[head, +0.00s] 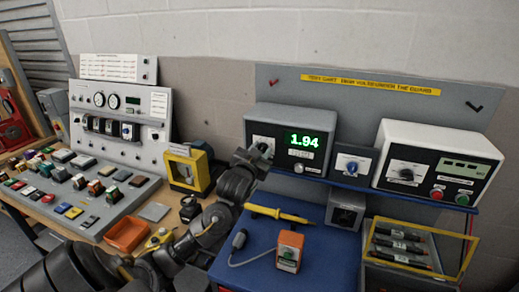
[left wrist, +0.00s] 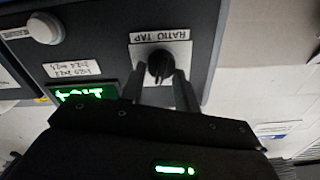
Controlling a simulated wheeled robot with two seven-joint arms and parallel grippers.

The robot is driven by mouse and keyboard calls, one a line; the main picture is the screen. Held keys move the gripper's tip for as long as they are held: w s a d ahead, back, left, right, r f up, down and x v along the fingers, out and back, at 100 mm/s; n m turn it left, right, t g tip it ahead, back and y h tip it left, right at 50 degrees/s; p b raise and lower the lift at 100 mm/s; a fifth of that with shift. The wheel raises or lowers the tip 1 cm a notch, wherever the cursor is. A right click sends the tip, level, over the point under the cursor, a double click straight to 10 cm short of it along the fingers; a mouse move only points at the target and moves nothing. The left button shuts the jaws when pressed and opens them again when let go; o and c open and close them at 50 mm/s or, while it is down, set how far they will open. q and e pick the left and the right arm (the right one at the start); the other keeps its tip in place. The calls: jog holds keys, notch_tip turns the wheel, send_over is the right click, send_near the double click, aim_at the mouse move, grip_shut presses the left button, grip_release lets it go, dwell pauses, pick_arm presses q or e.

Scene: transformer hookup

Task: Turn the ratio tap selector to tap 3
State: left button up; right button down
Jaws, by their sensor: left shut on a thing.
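The ratio tap selector (left wrist: 158,64) is a round black knob on a white plate lettered "RATIO TAP", upside down in the left wrist view. My left gripper (left wrist: 161,80) has one finger on each side of the knob and is shut on it. In the head view my left gripper (head: 262,152) reaches the left part of the front of the grey meter box (head: 291,117) and hides most of the knob. The green display (head: 302,141) on that box reads 1.94. The knob's pointer and tap numbers are too small to read. My right gripper is not in view.
A yellow probe (head: 279,214) and an orange device (head: 289,251) are on the blue surface below. A control console (head: 120,125) stands left.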

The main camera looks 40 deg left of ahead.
pick_arm(q)
jog(key=shift+m, duration=0.3)
jog(key=o, duration=1)
jog(key=shift+c, duration=0.2)
jog(key=b+v, duration=0.2)
jog(key=v, duration=0.9)
